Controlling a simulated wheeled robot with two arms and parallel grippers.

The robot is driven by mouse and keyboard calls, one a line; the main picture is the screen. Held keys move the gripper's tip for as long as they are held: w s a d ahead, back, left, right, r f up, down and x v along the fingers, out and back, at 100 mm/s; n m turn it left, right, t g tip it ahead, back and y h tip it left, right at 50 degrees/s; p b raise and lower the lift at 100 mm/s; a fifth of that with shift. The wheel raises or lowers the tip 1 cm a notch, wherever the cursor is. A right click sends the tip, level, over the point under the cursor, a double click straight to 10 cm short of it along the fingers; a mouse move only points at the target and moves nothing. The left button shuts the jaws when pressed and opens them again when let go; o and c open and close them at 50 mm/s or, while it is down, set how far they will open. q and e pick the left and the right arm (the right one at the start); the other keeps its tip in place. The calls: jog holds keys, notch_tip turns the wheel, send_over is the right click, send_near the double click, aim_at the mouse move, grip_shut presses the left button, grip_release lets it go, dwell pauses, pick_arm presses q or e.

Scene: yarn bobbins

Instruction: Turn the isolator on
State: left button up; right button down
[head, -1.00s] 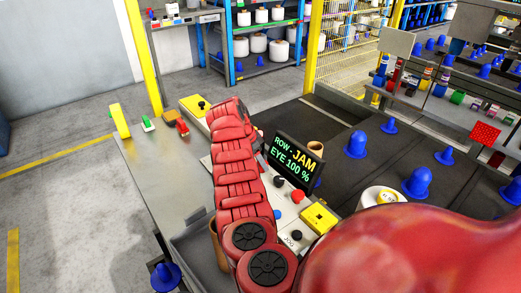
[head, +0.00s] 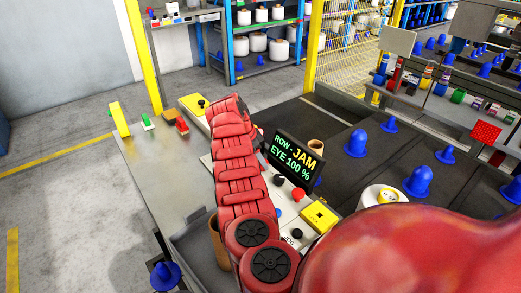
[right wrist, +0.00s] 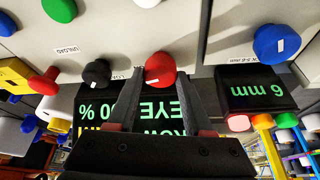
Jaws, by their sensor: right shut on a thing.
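In the right wrist view, my right gripper (right wrist: 159,82) is shut on a red knob (right wrist: 160,66) with a pale mark, on the grey panel. This knob is probably the isolator; no readable label on it confirms this. In the head view, my red right arm hides the knob and most of the gripper. The display (head: 294,156) beside the arm reads "ROW - JAM" and "EYE 100 %". It shows upside down behind the fingers in the right wrist view (right wrist: 100,108). My left gripper is not in view.
A black knob (right wrist: 97,73) sits beside the held knob, and a blue knob (right wrist: 270,43) is on its other side. A red button (head: 298,195) and a yellow box (head: 319,217) are on the panel. Blue cones (head: 355,144) stand on the dark surface to the right.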

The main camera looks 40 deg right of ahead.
jog(key=shift+s, duration=0.1)
dwell(0.3)
jog(key=shift+c, duration=1.5)
grip_release()
jog(key=shift+d+f, duration=0.1)
jog(key=v, duration=1.7)
jog(key=shift+r, duration=0.3)
